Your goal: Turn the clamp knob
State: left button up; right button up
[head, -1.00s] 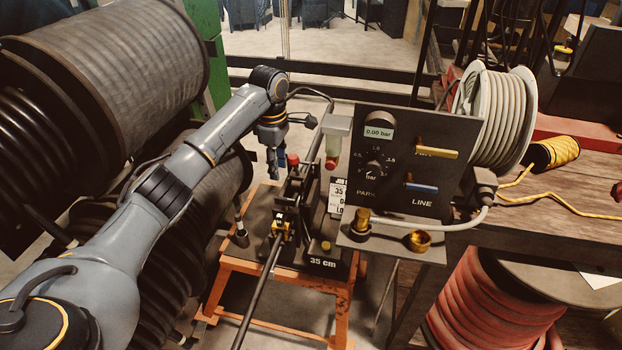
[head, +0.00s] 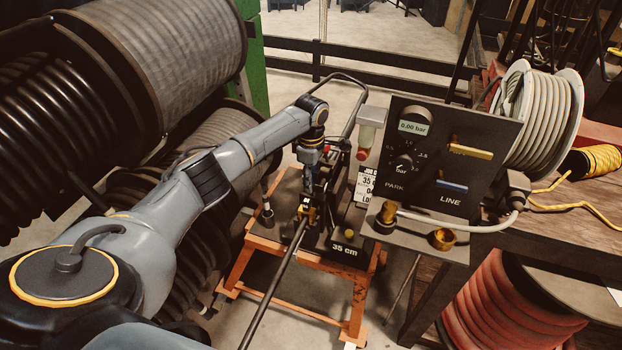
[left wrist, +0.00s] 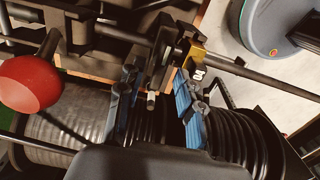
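My left gripper (head: 309,186) is low over the crimper bench, just above the yellow and black clamp (head: 307,212) that the black hose (head: 279,272) runs through. In the left wrist view the blue fingers (left wrist: 157,82) are apart, with a dark metal screw end (left wrist: 151,102) in the gap between them. I cannot tell whether either finger touches it, nor whether it is the clamp knob. The yellow clamp part (left wrist: 197,64) with a white mark sits beside the right finger. A red ball knob (left wrist: 30,83) is at the left. My right gripper is not in view.
The control panel (head: 452,130) with gauge and levers stands right of the gripper. A brass fitting (head: 444,239) sits below it. Large hose reels (head: 190,55) crowd the left. A wooden table (head: 570,205) is at the right.

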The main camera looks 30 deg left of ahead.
pick_arm(q)
jog(key=shift+f, duration=0.3)
grip_shut()
